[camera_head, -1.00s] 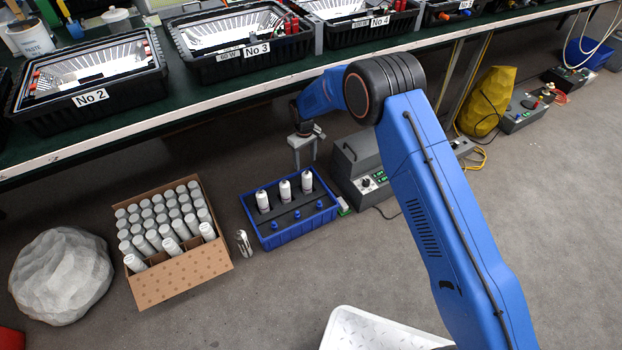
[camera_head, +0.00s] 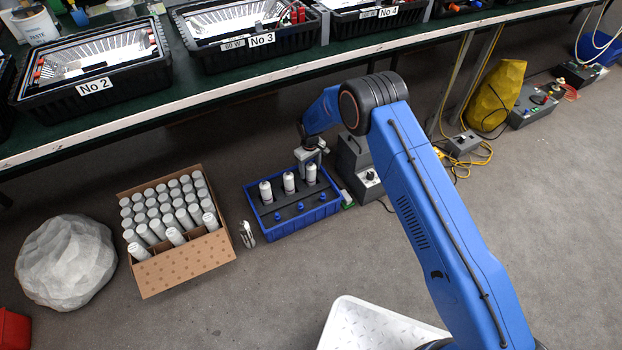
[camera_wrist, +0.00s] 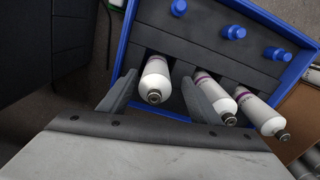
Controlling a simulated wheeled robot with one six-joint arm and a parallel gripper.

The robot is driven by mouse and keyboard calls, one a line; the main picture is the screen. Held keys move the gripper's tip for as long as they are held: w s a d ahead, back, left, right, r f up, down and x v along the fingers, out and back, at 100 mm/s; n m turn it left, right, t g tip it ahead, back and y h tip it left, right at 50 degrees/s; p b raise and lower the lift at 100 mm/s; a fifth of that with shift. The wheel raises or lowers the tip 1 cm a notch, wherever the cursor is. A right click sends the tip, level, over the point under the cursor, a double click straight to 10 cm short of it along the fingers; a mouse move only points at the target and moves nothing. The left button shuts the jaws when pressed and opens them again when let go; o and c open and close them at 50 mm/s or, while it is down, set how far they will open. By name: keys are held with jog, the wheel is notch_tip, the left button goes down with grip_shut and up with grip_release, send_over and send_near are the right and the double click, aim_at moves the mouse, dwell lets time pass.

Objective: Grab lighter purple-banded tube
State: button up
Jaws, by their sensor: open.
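Three white tubes stand in a row in a blue crate (camera_head: 268,234). In the wrist view the left tube (camera_wrist: 155,80) has a faint band near its far end. The middle tube (camera_wrist: 212,97) and right tube (camera_wrist: 262,115) show clearer purple bands. My gripper (camera_wrist: 160,80) is open, with one finger on each side of the left tube; I cannot tell whether they touch it. In the head view my gripper (camera_head: 312,160) is at the back of the rightmost tube (camera_head: 311,174), which is the same tube. The right finger partly hides the middle tube's side.
Blue knobs (camera_head: 304,209) line the crate's front part. A cardboard box (camera_head: 185,262) of white cylinders stands left, with a small metallic item (camera_head: 247,234) between. A grey control box (camera_head: 362,170) stands close right. The green workbench (camera_head: 150,112) overhangs behind.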

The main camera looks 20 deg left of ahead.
jog(key=shift+w+d+f, duration=0.1)
jog(key=shift+w+f, duration=0.05)
jog(key=shift+f, duration=1.2)
jog(key=shift+w+f, duration=0.15)
jog(key=shift+f, duration=1.15)
jog(key=shift+c, duration=0.3)
jog(key=c, duration=1.2)
